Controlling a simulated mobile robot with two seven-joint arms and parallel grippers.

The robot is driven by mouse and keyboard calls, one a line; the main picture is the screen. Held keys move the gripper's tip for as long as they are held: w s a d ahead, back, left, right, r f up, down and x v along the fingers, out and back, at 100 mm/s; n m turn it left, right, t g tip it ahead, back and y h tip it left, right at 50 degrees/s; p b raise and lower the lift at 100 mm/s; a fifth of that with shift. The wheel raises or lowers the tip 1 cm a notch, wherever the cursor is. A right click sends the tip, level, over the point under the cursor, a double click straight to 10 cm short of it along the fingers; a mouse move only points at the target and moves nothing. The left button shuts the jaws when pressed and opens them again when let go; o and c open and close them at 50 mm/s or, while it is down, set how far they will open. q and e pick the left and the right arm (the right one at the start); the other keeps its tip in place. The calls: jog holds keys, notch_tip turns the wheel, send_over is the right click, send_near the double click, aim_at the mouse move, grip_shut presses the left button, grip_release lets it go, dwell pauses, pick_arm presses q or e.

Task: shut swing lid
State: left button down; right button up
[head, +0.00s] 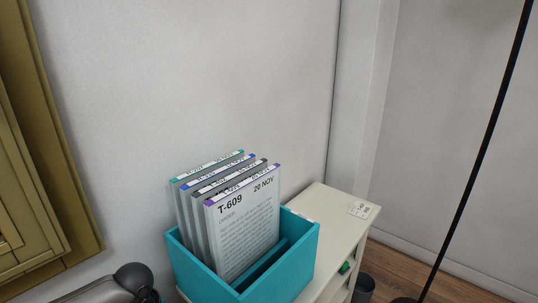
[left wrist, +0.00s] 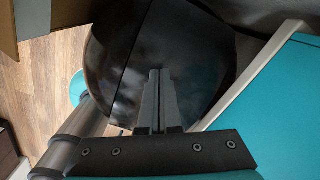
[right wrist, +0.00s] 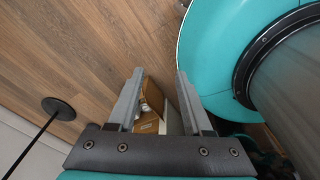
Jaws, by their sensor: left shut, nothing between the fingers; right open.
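No swing lid can be made out for certain in any view. In the left wrist view my left gripper (left wrist: 160,75) is shut and empty, its fingers pointing at a dark, glossy, rounded surface (left wrist: 190,45) with a straight seam across it. I cannot tell whether the fingers touch it or what it is. In the right wrist view my right gripper (right wrist: 157,75) is open and empty, above the wood floor. Neither gripper shows in the head view.
A teal box (head: 290,262) holding several upright cards (head: 245,232) stands on a cream cabinet (head: 335,222) against the wall. A brown panelled frame (head: 45,160) is at left. A black pole (head: 478,155) stands at right. The floor (right wrist: 80,50) looks largely clear.

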pick_arm(q)
notch_tip(320, 180, up, 4)
jog(key=p, duration=0.4)
jog(key=shift+r, duration=0.15)
notch_tip(320, 180, up, 6)
jog(key=p, duration=0.7)
jog(key=shift+r, duration=0.2)
pick_arm(e)
notch_tip(320, 180, up, 12)
jog(key=s+a, duration=0.1)
jog(key=s, duration=0.1)
jog(key=shift+f, duration=0.25)
jog(key=shift+a, duration=0.1)
